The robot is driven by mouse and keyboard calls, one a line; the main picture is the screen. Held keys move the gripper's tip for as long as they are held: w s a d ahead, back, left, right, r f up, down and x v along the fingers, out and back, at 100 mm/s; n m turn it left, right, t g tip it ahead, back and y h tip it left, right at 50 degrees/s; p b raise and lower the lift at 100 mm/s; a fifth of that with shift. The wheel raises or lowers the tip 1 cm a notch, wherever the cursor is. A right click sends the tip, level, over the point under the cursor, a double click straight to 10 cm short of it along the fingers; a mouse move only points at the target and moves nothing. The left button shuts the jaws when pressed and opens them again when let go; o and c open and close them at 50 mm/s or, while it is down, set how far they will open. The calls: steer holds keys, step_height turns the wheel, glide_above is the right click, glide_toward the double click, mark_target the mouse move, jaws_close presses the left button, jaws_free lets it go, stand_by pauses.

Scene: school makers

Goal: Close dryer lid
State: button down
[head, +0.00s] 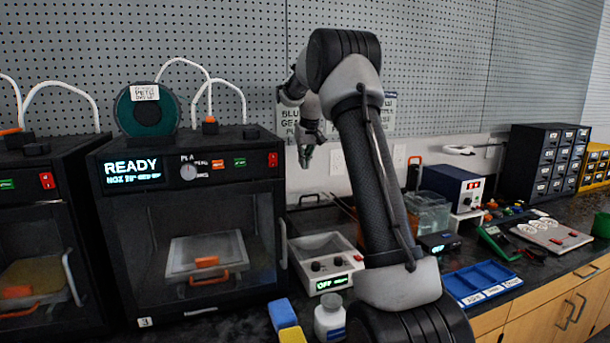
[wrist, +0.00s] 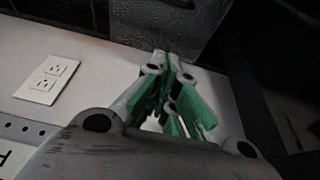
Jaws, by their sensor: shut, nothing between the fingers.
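A low white box with two dark knobs and a green "OFF" display, which looks like the dryer (head: 327,284), sits on the bench right of the printers in the head view. Its top looks open, with a pale inside showing. My arm hides its right side, and I cannot clearly make out its lid. My gripper (head: 306,158) is above and behind the box, near the pegboard, and touches nothing that I can see there. In the wrist view its green-padded fingers (wrist: 174,68) are together and empty. A dark grey speckled panel (wrist: 180,22) lies beyond the fingertips; I cannot tell whether it is the lid.
A printer (head: 130,225) marked "READY" with a green spool (head: 147,118) on top stands left of the box. A white bottle (head: 330,318) and a blue block (head: 282,314) are in front. A blue tray (head: 482,282) lies on the right. A wall outlet (wrist: 47,80) is close by.

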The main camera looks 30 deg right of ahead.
glide_above(305, 202)
steer(key=w+d, duration=0.1)
steer(key=w, duration=0.3)
step_height(305, 202, down, 8)
steer(key=shift+w+f, duration=0.1)
steer(key=s, duration=0.3)
steer(key=shift+a+f, duration=0.3)
steer(key=shift+f, duration=0.05)
steer(key=shift+s+f, duration=0.15)
steer(key=shift+s, duration=0.2)
